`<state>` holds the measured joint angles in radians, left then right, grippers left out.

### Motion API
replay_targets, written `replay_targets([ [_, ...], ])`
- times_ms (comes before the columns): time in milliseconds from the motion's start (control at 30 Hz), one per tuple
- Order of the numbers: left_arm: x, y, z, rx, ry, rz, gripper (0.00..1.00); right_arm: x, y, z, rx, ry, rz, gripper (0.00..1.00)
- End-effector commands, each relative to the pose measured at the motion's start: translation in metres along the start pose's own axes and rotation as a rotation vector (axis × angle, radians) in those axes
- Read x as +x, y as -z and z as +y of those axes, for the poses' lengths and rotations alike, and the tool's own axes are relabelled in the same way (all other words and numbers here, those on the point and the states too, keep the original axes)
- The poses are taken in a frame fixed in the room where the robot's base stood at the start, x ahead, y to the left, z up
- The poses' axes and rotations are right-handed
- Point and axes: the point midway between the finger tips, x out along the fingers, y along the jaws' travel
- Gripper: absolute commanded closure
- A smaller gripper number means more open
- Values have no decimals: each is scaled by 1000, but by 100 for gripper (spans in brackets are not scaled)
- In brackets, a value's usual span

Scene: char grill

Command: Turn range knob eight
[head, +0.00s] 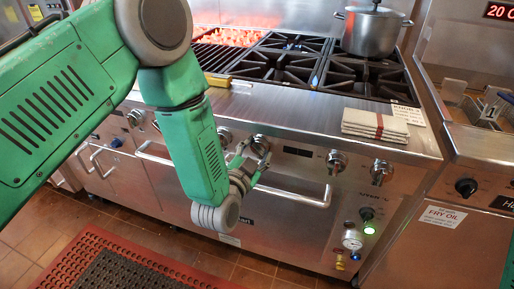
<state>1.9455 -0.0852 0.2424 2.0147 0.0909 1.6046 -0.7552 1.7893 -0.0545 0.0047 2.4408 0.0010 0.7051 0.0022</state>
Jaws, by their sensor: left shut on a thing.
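The range front carries a row of silver knobs. My left gripper (249,160) reaches up from below to one knob (259,144) near the middle of the row and is shut on it. The fingers partly cover this knob. Another knob (224,137) is just left of it, partly beside my arm. Two more knobs, one (336,162) and another (381,172), are to the right. Further knobs, such as one (136,117), are at the left. No knob numbers are readable, so I cannot tell which is eight. My right gripper is not in view.
A long oven handle (295,196) runs just below the gripper. Folded towels (375,125) lie on the front ledge. A pot (371,30) stands on the back burner. A fryer (440,215) is at right. A red-edged mat (95,245) lies on the floor.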

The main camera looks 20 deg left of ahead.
Motion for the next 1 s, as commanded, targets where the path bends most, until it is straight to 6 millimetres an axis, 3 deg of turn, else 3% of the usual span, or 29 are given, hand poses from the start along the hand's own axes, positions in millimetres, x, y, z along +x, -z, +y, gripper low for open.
replay_targets([
  [500,0,-1,2,22,-4,-3,88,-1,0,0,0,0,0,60],
  [533,0,-1,2,21,-4,-3,52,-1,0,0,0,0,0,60],
  [567,0,-1,2,21,-4,-3,42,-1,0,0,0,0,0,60],
  [1000,-9,0,1,22,-3,-3,39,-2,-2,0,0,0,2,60],
])
